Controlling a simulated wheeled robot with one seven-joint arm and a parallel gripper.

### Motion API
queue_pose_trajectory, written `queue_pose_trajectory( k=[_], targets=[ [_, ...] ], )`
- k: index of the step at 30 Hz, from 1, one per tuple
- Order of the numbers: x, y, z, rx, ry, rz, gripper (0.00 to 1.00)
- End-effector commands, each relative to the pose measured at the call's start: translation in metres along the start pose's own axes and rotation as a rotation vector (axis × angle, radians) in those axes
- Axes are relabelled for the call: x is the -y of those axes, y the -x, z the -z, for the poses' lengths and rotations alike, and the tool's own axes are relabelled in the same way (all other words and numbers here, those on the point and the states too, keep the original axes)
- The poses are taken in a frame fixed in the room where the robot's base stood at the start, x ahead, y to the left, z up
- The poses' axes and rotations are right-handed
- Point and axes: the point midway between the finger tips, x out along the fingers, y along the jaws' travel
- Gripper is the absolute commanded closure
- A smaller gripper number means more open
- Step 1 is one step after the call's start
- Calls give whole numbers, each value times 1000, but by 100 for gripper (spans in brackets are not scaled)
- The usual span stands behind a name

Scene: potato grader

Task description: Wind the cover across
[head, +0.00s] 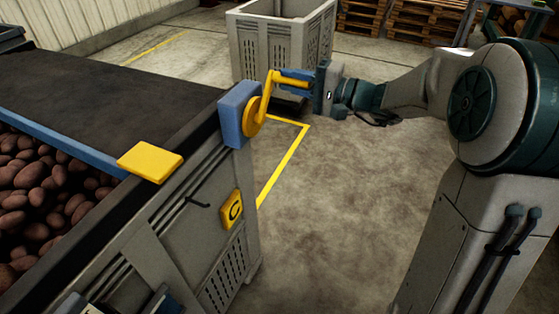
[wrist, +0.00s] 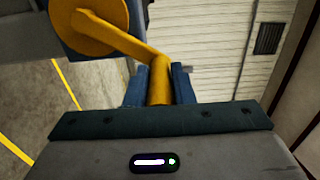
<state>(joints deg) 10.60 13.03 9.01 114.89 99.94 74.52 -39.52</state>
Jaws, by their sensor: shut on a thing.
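The dark cover (head: 110,90) lies over the far part of the grey crate (head: 185,220). Its blue front bar (head: 60,143) runs across the crate, and potatoes (head: 50,190) show uncovered on the near side. A yellow crank (head: 265,97) sits on a blue housing (head: 235,112) at the crate's right corner. My gripper (head: 293,78) is shut on the crank's handle, its blue fingers on either side of it. In the wrist view the yellow handle (wrist: 160,85) stands between the fingers, and the crank's round hub (wrist: 90,22) is at upper left.
A yellow pad (head: 150,162) sits on the crate's near rim, and a yellow plate marked C (head: 231,209) is on its side. An empty grey crate (head: 280,45) stands behind. Wooden pallets (head: 425,20) are at the back. The floor (head: 340,200) right of the crate is clear.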

Motion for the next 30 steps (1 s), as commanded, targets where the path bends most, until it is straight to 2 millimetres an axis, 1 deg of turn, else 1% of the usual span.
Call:
queue_pose_trajectory(
  k=[1, 3, 10, 15, 18, 30],
  targets=[
    [3, 0, -7, 3, 2, 0, 98],
    [7, 0, -13, 4, 2, -1, 98],
    [10, 0, -24, 3, 0, -1, 98],
    [12, 0, -45, 4, 2, -3, 98],
    [14, 0, -54, 4, -1, -3, 98],
    [14, 0, -60, 3, -3, -4, 98]
  ],
)
